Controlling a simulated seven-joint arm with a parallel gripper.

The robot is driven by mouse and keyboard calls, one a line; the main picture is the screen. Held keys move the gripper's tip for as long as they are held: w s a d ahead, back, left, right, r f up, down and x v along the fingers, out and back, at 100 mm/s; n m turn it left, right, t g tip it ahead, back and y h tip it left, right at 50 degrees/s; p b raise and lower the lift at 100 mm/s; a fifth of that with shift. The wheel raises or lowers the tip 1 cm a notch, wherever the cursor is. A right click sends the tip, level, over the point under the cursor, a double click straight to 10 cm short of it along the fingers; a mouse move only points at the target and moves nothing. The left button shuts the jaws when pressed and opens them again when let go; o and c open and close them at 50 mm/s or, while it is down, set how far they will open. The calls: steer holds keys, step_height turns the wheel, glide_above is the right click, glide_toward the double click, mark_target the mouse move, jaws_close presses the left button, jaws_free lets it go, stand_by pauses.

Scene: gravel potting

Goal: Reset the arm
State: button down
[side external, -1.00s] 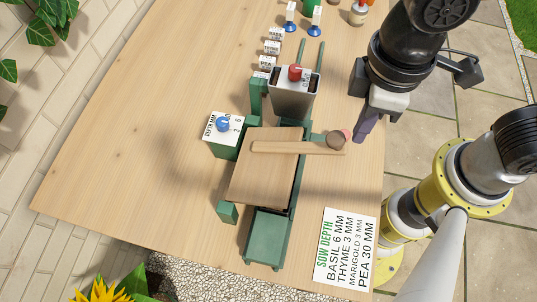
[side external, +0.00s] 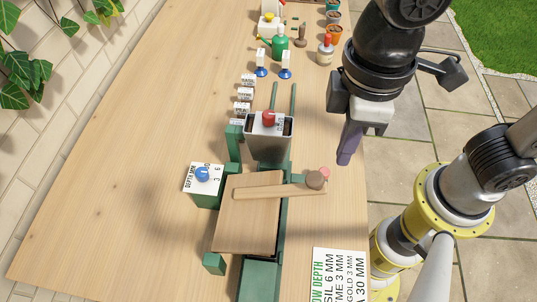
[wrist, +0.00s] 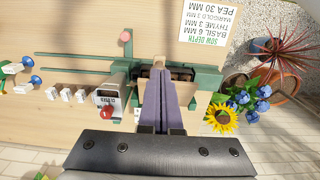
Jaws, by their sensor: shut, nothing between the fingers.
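My gripper (side external: 346,158) hangs to the right of the green seeding press, above the table's right edge, apart from everything. Its purple fingers are together and empty; they also show in the wrist view (wrist: 161,85). A metal hopper (side external: 268,140) with a red knob (side external: 268,118) stands behind the plate. A white depth dial (side external: 203,178) with a blue knob (side external: 202,173) is at its left.
A sow depth card (side external: 338,275) lies at the front right. Small white label blocks (side external: 243,95) stand in a row behind the press. A green watering can (side external: 280,46), bottles and pots stand at the back. The table's left side is clear.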

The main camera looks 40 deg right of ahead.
steer(key=w+d+r+m+t+y, duration=0.1)
steer(key=w+d+r+m, duration=0.15)
steer(key=d, duration=0.45)
steer(key=w+d+r+m+t, duration=0.1)
steer(key=w+d+r+m, duration=0.15)
steer(key=d, duration=0.45)
steer(key=s+d+f+m+t, duration=0.1)
steer(key=s+d+f+m, duration=0.1)
steer(key=d, duration=0.3)
steer(key=s+d+f+m+t+h, duration=0.1)
steer(key=s+d+f+m+t, duration=0.1)
steer(key=d, duration=0.3)
steer(key=shift+s+t, duration=0.3)
steer(key=shift+s, duration=0.15)
